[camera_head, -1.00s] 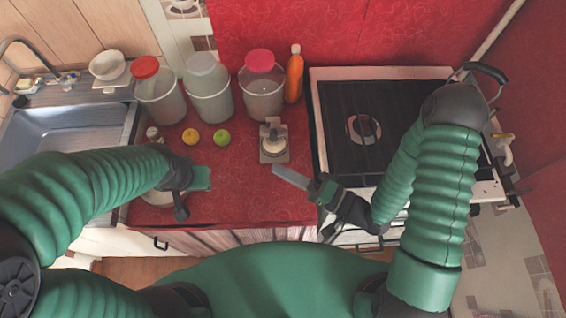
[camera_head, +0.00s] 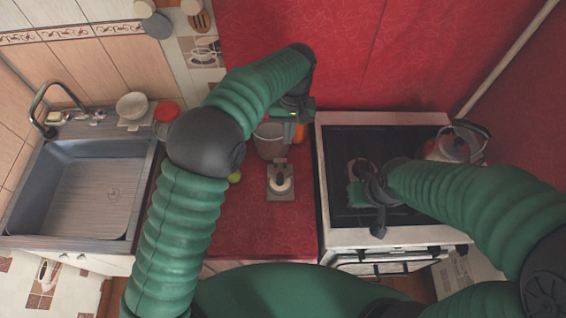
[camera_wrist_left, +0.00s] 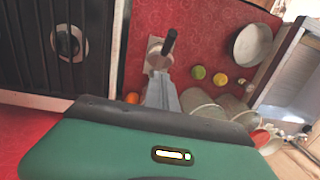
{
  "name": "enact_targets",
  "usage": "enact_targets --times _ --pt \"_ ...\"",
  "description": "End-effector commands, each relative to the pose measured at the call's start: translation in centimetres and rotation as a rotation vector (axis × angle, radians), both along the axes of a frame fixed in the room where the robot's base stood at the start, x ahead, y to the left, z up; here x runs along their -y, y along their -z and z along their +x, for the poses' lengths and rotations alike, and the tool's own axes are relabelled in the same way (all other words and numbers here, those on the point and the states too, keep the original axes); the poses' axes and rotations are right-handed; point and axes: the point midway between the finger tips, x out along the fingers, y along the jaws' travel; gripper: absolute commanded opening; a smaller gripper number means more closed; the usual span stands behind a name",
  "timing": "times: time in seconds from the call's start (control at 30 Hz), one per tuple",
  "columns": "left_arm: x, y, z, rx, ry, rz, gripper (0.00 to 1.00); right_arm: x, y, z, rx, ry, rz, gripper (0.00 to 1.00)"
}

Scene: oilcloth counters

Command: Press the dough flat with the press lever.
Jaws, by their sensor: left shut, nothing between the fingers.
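The press (camera_head: 281,186) stands on the red counter left of the stove, a small grey stand with a pale round top. In the left wrist view the press (camera_wrist_left: 156,54) shows with a dark upright lever handle (camera_wrist_left: 170,41). I cannot clearly tell the dough from the press's pale round part. My left gripper (camera_head: 300,115) is behind the press, near the back wall; its fingers are hard to make out there. In the left wrist view its grey fingers (camera_wrist_left: 160,90) are shut and empty, pointing toward the press. My right gripper (camera_head: 362,190) is over the stove; its fingers are unclear.
The stove (camera_head: 340,236) is right of the press, with a kettle (camera_head: 455,145) at its back right. Jars (camera_head: 270,143) stand behind the press, partly hidden by my left arm. Yellow and green fruits (camera_wrist_left: 198,73) and a pot (camera_wrist_left: 251,45) are on the counter. The sink (camera_head: 95,190) is far left.

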Motion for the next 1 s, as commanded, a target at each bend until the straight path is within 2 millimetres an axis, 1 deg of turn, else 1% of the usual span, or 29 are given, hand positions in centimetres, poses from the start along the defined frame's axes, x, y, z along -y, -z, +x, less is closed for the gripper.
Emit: enact_targets --times 0.17,0.47,0.5,0.67,0.8,1.0 --pt "-0.4 3.0 -0.3 -0.005 0.0 0.002 0.0 0.0 -0.9 0.0 0.001 0.0 -0.001 0.0" --pt "-0.8 9.4 -0.8 -0.003 0.0 0.002 0.0 0.1 -2.7 0.1 0.001 0.0 -0.001 0.0" --pt "-1.0 9.6 -1.5 -0.003 0.001 0.002 0.0 0.1 -3.3 0.1 0.001 0.0 -0.001 0.0" --pt "-1.4 11.2 -3.0 -0.001 0.0 0.001 0.0 0.1 -4.2 0.1 0.002 0.0 -0.001 0.0" --pt "-1.5 11.9 -3.5 0.001 0.0 0.0 0.0 0.1 -4.3 0.1 0.002 0.001 -0.001 0.0" --pt "-1.5 12.0 -3.5 0.002 0.0 -0.001 0.0 0.1 -4.2 0.1 0.002 0.0 -0.001 0.0"
